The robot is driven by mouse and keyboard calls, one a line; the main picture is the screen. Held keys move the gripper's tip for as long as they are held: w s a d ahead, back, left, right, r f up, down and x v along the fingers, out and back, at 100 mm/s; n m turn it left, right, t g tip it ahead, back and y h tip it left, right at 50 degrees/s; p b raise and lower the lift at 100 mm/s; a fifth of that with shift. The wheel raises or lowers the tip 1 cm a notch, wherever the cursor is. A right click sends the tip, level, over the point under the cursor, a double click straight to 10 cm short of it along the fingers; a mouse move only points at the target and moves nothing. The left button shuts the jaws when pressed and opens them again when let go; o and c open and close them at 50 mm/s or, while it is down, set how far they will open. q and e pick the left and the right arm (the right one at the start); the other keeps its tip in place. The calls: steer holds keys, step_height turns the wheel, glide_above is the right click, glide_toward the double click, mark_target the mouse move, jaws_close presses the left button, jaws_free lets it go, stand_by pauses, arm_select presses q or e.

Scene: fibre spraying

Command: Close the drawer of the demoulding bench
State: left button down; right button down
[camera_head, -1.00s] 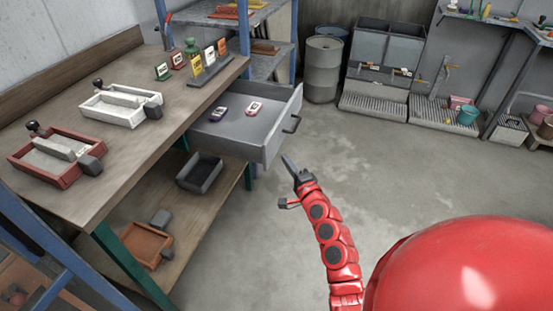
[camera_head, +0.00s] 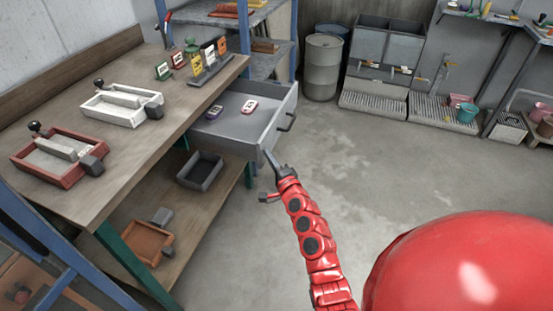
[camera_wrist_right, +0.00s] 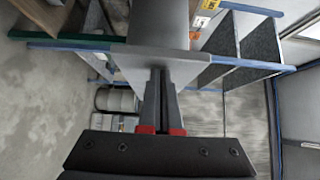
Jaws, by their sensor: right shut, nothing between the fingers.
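The grey drawer (camera_head: 238,135) of the demoulding bench (camera_head: 110,190) stands pulled out at the bench's right end, with a dark handle (camera_head: 287,121) on its front. Two small items, one dark blue (camera_head: 214,112) and one red and white (camera_head: 249,106), lie inside it. My right gripper (camera_head: 268,154) is shut and empty, its tip at the near lower corner of the drawer front. In the right wrist view the shut fingers (camera_wrist_right: 159,72) reach a grey panel (camera_wrist_right: 150,30), apparently the drawer; contact is not certain. My left gripper is not in view.
A white mould (camera_head: 121,108) and a red-brown mould (camera_head: 55,160) sit on the benchtop. A dark tray (camera_head: 200,171) and an orange-brown box (camera_head: 148,242) rest on the lower shelf. The floor (camera_head: 370,180) right of the drawer is clear.

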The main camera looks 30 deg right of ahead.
mark_target(195, 136)
steer(key=w+a, duration=0.6)
steer(key=w, duration=0.1)
steer(key=w+a+b, duration=0.1)
steer(key=w+a, duration=0.2)
steer(key=shift+w+f, duration=0.1)
steer(key=shift+w, duration=0.1)
steer(key=w+a+b, duration=0.2)
steer(key=w, duration=0.1)
steer(key=w+a+b, duration=0.1)
steer(key=w+a, duration=0.2)
steer(key=w+a+b, duration=0.2)
steer(key=w, duration=0.1)
steer(key=shift+a+f+b, duration=0.1)
steer(key=shift+a+b, duration=0.25)
steer(key=shift+a, duration=0.05)
steer(key=shift+w+a+b, duration=0.4)
steer(key=shift+w+a, duration=0.15)
steer(key=shift+w, duration=0.2)
steer(key=shift+a+r, duration=0.1)
steer(key=shift+r, duration=0.2)
